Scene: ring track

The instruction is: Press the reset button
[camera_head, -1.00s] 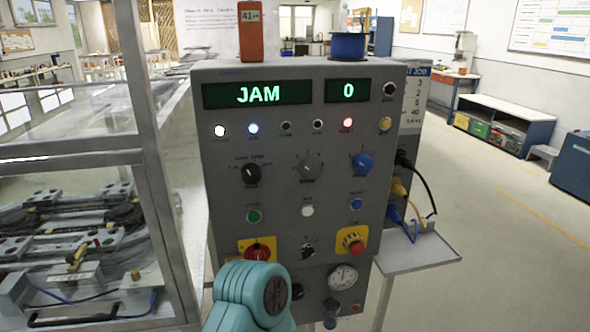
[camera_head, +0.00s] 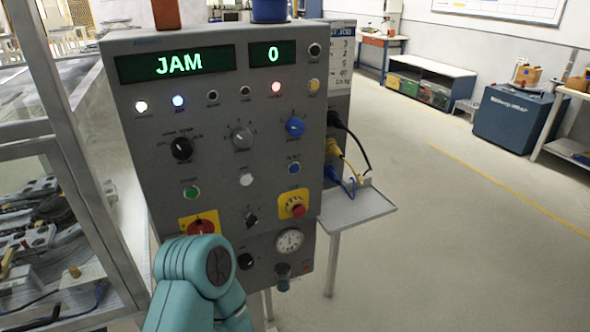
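The grey control panel (camera_head: 222,215) stands in front of me, with a green "JAM" display (camera_head: 178,63) and a second display (camera_head: 272,54) showing "0". A green button (camera_head: 191,192), a white button (camera_head: 246,180) and a blue button (camera_head: 293,168) sit in one row. Their small labels are too blurred to read, so I cannot confirm which is reset. A teal link of one of my arms covers the panel's lower left. Neither gripper is in view.
A red rotary switch (camera_head: 200,226) and a red emergency knob (camera_head: 296,207) sit on yellow plates below the buttons. A small side shelf (camera_head: 355,207) juts out at right. A framed clear enclosure (camera_head: 62,150) stands at left.

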